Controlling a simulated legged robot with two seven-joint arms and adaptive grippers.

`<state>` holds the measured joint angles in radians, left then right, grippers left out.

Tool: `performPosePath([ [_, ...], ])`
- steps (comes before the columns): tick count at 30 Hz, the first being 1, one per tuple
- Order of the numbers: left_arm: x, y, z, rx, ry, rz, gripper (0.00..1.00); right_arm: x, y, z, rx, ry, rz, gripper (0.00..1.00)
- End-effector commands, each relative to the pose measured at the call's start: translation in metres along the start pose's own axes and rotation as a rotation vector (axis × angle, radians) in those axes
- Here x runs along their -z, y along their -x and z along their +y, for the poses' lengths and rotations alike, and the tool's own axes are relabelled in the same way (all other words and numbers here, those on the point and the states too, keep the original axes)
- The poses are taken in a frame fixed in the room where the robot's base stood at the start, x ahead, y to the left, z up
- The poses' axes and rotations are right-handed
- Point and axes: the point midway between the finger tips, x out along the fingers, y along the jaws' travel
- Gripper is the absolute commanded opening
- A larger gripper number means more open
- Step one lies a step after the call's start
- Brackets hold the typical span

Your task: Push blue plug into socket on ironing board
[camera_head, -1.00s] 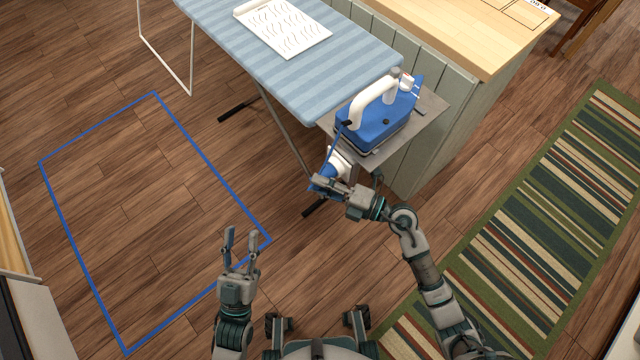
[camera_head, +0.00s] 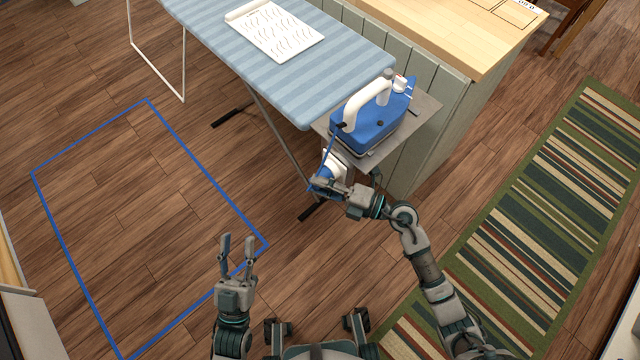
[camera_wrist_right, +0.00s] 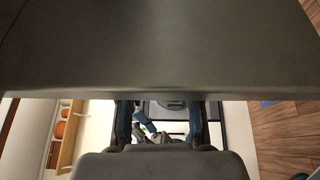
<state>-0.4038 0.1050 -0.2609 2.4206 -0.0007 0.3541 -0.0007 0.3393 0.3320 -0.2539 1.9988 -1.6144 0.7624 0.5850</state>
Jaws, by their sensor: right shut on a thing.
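The blue-and-white striped ironing board (camera_head: 262,72) stretches across the upper middle. A blue iron with a white handle (camera_head: 366,130) stands on the grey plate (camera_head: 428,108) at its near end. A blue cord runs down from the iron to the blue plug (camera_head: 326,173), beside a white part (camera_head: 338,163) below the plate, possibly the socket. My right gripper (camera_head: 322,185) is shut on the blue plug, largely covering it; whether the plug touches the socket cannot be told. Both right fingers show in the right wrist view (camera_wrist_right: 160,122). My left gripper (camera_head: 238,243) is open and empty over the floor.
A wood-topped cabinet (camera_head: 470,35) stands right behind the board. A striped rug (camera_head: 530,210) lies on the right. A blue outline (camera_head: 95,280) marks clear floor on the left. A dark grey surface (camera_wrist_right: 160,50) fills the top of the right wrist view.

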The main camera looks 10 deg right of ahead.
Motion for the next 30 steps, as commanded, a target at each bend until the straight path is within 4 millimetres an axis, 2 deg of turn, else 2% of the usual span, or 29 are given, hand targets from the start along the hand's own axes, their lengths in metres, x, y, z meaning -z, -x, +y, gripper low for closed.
performPosePath([
  [1, 0.0002, -0.0003, 0.0002, 0.0, 0.0, 0.0, 0.4, -0.0059, 0.0017, 0.0028, -0.004, 0.007, -0.015, 0.0],
  [9, 0.0002, -0.0007, 0.0009, 0.0, -0.001, 0.0, 0.4, -0.0077, 0.0026, 0.0033, -0.006, 0.008, -0.019, 0.0],
  [10, 0.0002, -0.0007, 0.0009, -0.001, -0.001, 0.0, 0.4, -0.0078, 0.0026, 0.0033, -0.006, 0.008, -0.019, 0.43],
  [12, 0.0002, -0.0007, 0.0011, -0.001, -0.001, 0.0, 0.4, -0.0072, 0.0024, 0.0032, -0.006, 0.007, -0.017, 0.6],
  [13, 0.0002, -0.0007, 0.0011, -0.001, -0.001, 0.0, 0.4, -0.0067, 0.0023, 0.003, -0.005, 0.007, -0.016, 0.65],
  [19, 0.0008, 0.0002, 0.0001, 0.0, 0.0, 0.001, 0.4, -0.0037, 0.0012, 0.0025, -0.004, 0.006, -0.011, 0.65],
  [20, 0.0008, 0.0002, 0.0001, 0.0, 0.0, 0.001, 0.4, -0.0035, 0.0012, 0.0023, -0.003, 0.005, -0.011, 0.67],
  [21, 0.0007, 0.0002, 0.0001, 0.0, 0.0, 0.001, 0.4, -0.0032, 0.0011, 0.0021, -0.003, 0.005, -0.01, 0.77],
  [23, 0.0007, 0.0002, 0.0, 0.0, 0.0, 0.001, 0.4, -0.003, 0.0009, 0.002, -0.003, 0.005, -0.009, 0.9],
  [30, 0.0006, 0.0002, 0.0, 0.0, 0.0, 0.001, 0.4, -0.0024, 0.0007, 0.0017, -0.002, 0.004, -0.008, 0.9],
])
